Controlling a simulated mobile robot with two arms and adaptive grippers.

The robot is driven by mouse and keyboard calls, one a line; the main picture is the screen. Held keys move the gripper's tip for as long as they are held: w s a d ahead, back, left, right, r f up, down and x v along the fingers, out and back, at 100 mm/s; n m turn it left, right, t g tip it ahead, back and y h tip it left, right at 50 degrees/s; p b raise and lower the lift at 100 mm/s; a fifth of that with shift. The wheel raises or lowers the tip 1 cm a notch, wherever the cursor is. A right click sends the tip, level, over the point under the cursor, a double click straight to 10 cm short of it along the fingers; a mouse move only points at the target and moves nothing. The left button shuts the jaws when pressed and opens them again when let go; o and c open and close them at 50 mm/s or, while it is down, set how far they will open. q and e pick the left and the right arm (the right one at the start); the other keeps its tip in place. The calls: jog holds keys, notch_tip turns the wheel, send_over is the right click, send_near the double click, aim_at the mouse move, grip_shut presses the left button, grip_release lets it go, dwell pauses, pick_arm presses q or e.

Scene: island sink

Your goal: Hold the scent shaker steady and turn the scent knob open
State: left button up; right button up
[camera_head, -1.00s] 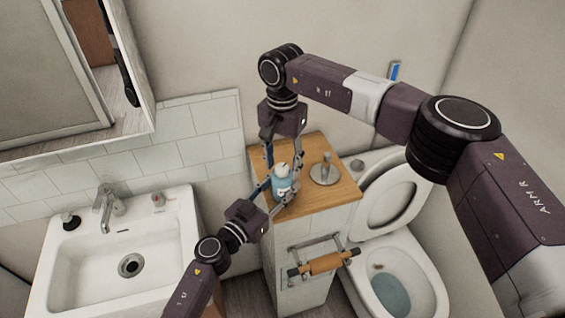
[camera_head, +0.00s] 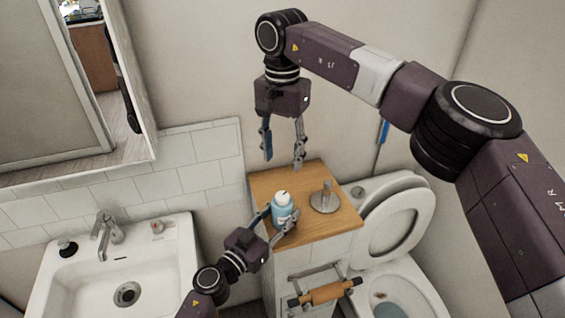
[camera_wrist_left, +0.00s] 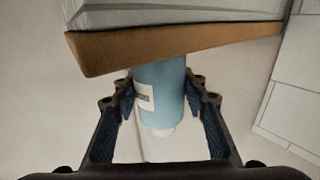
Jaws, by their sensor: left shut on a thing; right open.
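The scent shaker is a light blue bottle (camera_head: 283,212) with a white top, standing upright on the wooden cabinet top (camera_head: 328,225). The white top, where the scent knob (camera_head: 282,197) sits, is too small to tell how far it is turned. My left gripper (camera_head: 278,216) is shut on the bottle's body from the front. In the left wrist view the bottle (camera_wrist_left: 165,92) appears upside down between the two fingers, its white top (camera_wrist_left: 160,131) showing. My right gripper (camera_head: 283,163) is open and empty, pointing down above the shaker, clear of it.
A metal piece on a round base (camera_head: 324,199) stands right of the shaker on the cabinet top. A paper roll holder (camera_head: 326,293) is on the cabinet front. The sink (camera_head: 120,275) is left, the toilet (camera_head: 392,235) right. The wall lies close behind.

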pick_arm(q)
jog(key=o, duration=1.4)
jog(key=shift+c, duration=0.2)
